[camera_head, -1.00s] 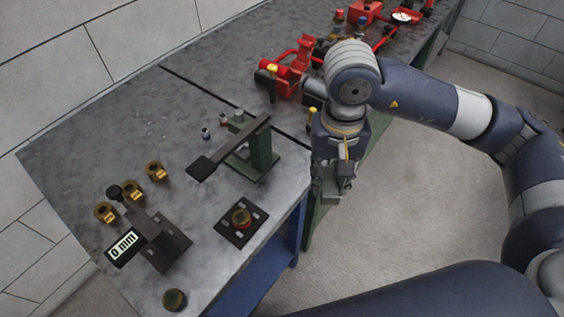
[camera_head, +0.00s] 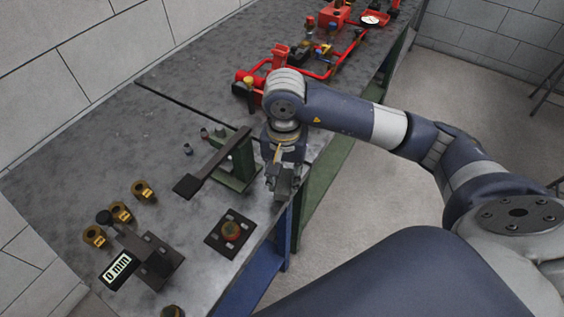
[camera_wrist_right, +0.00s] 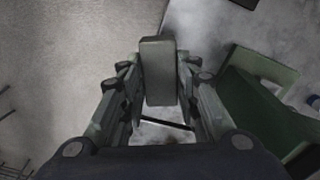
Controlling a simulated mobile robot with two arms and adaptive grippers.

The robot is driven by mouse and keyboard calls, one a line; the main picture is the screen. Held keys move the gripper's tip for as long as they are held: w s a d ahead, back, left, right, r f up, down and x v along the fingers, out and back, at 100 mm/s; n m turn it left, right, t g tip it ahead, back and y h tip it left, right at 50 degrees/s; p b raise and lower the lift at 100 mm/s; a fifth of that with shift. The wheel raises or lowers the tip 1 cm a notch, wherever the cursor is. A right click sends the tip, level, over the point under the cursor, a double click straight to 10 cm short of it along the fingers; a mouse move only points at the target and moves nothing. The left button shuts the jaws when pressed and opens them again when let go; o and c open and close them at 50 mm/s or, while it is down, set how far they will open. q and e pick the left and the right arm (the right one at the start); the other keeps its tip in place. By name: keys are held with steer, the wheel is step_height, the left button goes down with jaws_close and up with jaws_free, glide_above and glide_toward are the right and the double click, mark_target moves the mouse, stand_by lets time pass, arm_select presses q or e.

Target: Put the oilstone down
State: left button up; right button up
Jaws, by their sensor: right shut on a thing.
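The oilstone (camera_wrist_right: 158,65) is a plain grey-brown block, seen in the right wrist view between the two fingers. My right gripper (camera_head: 281,190) is shut on it, and the block sticks out past the fingertips. In the head view the gripper hangs at the front edge of the grey bench (camera_head: 95,150), just right of the green press (camera_head: 238,165). There the stone is too small to tell from the fingers. I cannot tell whether it touches anything. My left gripper is not in view.
A dark square plate (camera_head: 215,238) with a round part sits near the front edge. Red pipework (camera_head: 318,68) lies farther back. Bare bench top lies behind the press.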

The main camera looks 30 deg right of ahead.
steer(key=w, duration=0.1)
steer(key=w+d+p, duration=0.1)
steer(key=w, duration=0.1)
steer(key=w+d, duration=0.1)
steer(key=w, duration=0.1)
steer(key=shift+w+d+f, duration=0.15)
steer(key=shift+d+f, duration=0.1)
step_height(320, 180, down, 3)
steer(key=shift+r+p, duration=0.15)
steer(key=shift+p, duration=0.8)
steer(key=shift+f, duration=0.4)
steer(key=shift+f, duration=0.15)
steer(key=o, duration=0.9)
steer(key=shift+o, duration=0.2)
